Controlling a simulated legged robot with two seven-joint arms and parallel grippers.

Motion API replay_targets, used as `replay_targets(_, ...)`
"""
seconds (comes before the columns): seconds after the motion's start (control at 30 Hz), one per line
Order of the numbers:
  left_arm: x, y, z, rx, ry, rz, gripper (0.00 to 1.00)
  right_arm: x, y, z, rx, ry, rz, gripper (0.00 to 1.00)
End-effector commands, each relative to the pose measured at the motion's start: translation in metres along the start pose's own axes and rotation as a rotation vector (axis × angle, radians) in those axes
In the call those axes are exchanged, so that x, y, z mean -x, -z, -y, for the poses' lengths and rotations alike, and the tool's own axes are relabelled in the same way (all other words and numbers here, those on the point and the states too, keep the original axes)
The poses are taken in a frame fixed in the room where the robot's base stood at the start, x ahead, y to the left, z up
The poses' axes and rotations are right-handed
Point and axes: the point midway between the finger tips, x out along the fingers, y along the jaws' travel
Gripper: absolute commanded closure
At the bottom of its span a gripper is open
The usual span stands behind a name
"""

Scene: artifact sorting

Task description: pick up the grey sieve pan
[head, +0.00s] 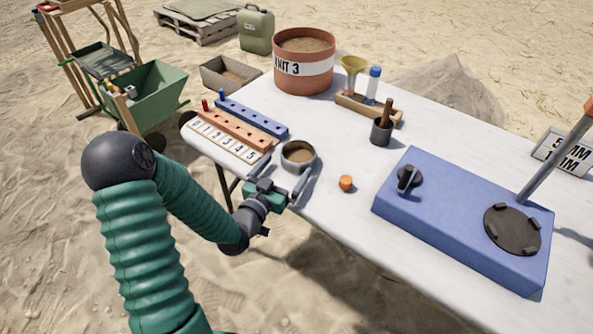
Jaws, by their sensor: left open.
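The grey sieve pan (298,163) is a small round pan with sandy brown contents, standing upright near the left front edge of the white table. My left gripper (284,176) is at the table's front edge, just on the near side of the pan. Its jaws are open and point toward the pan, one finger toward the pan's left side and one toward its right. I cannot tell whether a finger touches the pan. My right gripper is out of view.
A numbered peg rack (232,132) lies left of the pan. An orange cap (346,183) and a blue machine (440,215) are to the right. A dark cup (381,133), a wooden holder (358,104) and a terracotta bucket (303,80) stand behind. The table between them is clear.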

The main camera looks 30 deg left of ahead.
Motion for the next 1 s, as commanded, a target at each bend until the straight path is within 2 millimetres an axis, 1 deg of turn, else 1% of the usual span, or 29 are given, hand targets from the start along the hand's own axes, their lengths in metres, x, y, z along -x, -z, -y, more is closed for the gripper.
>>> replay_targets(0.03, -0.007, 0.003, -0.001, 0.001, -0.003, -0.002, 0.0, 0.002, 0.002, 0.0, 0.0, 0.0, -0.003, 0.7)
replay_targets(0.17, -0.02, 0.003, -0.003, 0.0, -0.002, -0.002, 0.0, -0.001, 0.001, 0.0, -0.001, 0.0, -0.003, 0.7)
replay_targets(0.3, -0.047, 0.002, -0.005, 0.0, -0.002, -0.004, 0.0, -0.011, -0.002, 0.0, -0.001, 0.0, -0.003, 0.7)
replay_targets(0.4, -0.061, 0.002, -0.003, 0.001, -0.001, -0.002, 0.0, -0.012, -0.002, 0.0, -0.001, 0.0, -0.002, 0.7)
replay_targets(0.5, -0.067, 0.003, -0.004, 0.002, -0.002, -0.001, 0.0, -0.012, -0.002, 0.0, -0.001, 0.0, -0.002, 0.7)
replay_targets(0.67, -0.066, 0.004, -0.004, 0.001, -0.002, -0.001, 0.0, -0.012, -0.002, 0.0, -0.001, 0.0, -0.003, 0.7)
replay_targets(1.0, -0.066, 0.004, -0.004, 0.0, -0.002, -0.001, 0.44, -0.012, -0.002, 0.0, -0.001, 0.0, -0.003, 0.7)
